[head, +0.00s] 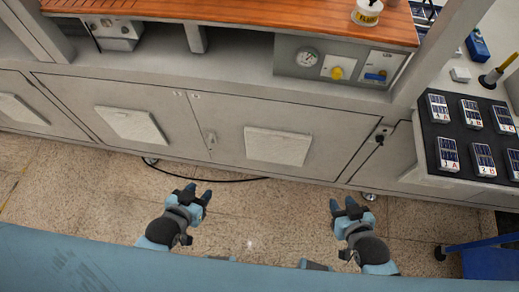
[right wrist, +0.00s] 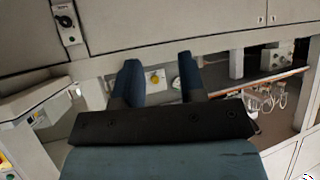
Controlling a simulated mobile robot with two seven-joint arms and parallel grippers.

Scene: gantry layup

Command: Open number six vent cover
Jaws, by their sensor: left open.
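Pale rectangular vent covers sit on the grey cabinet front in the head view: one at the left edge (head: 20,110), one in the middle (head: 132,124) and one at the right (head: 278,145). All three look closed against their doors. I cannot read a number six on any of them. My left gripper (head: 197,194) is open and empty, in front of and below the cabinet, between the middle and right covers. My right gripper (head: 346,207) is open and empty, below and right of the right cover. Its two dark fingers stand apart in the right wrist view (right wrist: 160,80).
A gauge panel (head: 318,68) with a yellow knob (head: 337,73) is above the doors, under a wooden top (head: 250,14). A dark board (head: 466,140) with several labelled cards is at right. A black cable (head: 215,180) lies on the floor. A blue object (head: 490,262) stands lower right.

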